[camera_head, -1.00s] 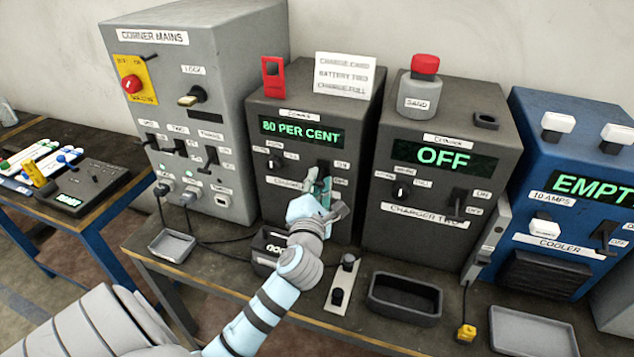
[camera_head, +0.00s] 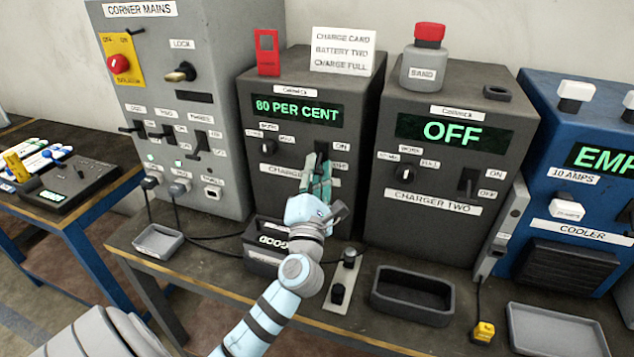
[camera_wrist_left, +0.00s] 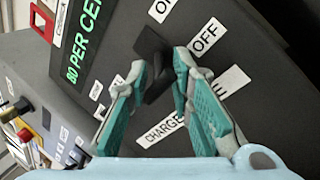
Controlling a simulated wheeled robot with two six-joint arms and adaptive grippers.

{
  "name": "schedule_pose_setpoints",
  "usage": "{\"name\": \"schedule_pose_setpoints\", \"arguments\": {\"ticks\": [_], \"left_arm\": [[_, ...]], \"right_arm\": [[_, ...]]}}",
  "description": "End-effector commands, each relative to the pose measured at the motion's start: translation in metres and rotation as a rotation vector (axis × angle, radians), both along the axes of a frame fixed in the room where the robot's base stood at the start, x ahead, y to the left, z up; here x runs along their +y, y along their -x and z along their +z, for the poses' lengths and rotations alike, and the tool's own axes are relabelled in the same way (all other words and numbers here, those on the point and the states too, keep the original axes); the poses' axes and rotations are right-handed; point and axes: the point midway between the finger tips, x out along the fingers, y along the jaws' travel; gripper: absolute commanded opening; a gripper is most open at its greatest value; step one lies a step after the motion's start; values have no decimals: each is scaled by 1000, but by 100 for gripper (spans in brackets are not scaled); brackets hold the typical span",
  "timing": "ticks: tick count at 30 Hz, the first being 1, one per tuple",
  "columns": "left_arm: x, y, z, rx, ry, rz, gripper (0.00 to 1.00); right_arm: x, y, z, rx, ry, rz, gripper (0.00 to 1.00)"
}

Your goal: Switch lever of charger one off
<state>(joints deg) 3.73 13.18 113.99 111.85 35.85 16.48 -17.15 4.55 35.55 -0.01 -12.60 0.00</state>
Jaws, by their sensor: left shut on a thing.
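Charger one (camera_head: 272,207) is a dark grey box whose green display (camera_head: 297,111) reads 80 PER CENT. Its black lever (camera_head: 321,151) is on the right of its front, beside the ON and OFF labels. My left gripper (camera_head: 318,172) is at this lever and partly covers it. In the left wrist view the dark lever (camera_wrist_left: 152,50) stands between the two teal fingers (camera_wrist_left: 160,72), which are shut on it. Whether the lever sits at ON or OFF is hard to tell behind the fingers. My right gripper is not in view.
Charger two (camera_head: 380,225), its display reading OFF, stands close on the right. The grey corner mains box (camera_head: 225,60) stands on the left. A blue cooler (camera_head: 540,130) is at far right. Black and grey trays (camera_head: 410,318) and a small switch plate (camera_head: 350,275) lie in front.

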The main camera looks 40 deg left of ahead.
Motion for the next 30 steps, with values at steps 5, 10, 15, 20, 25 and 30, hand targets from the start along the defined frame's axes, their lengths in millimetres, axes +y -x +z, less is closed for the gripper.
{"name": "schedule_pose_setpoints", "arguments": {"ticks": [5,10,15,20,25,30], "left_arm": [[1,0,0,5,5,2,0],[0,0,0,5,4,1,31],[0,0,1,5,4,0,31],[-4,5,-2,6,5,-2,31],[-22,36,-15,9,8,0,31],[-45,75,-29,10,8,2,31]], "right_arm": [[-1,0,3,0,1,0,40],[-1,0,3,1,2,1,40],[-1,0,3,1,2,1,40],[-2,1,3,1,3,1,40],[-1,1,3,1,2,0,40],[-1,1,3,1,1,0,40]]}}
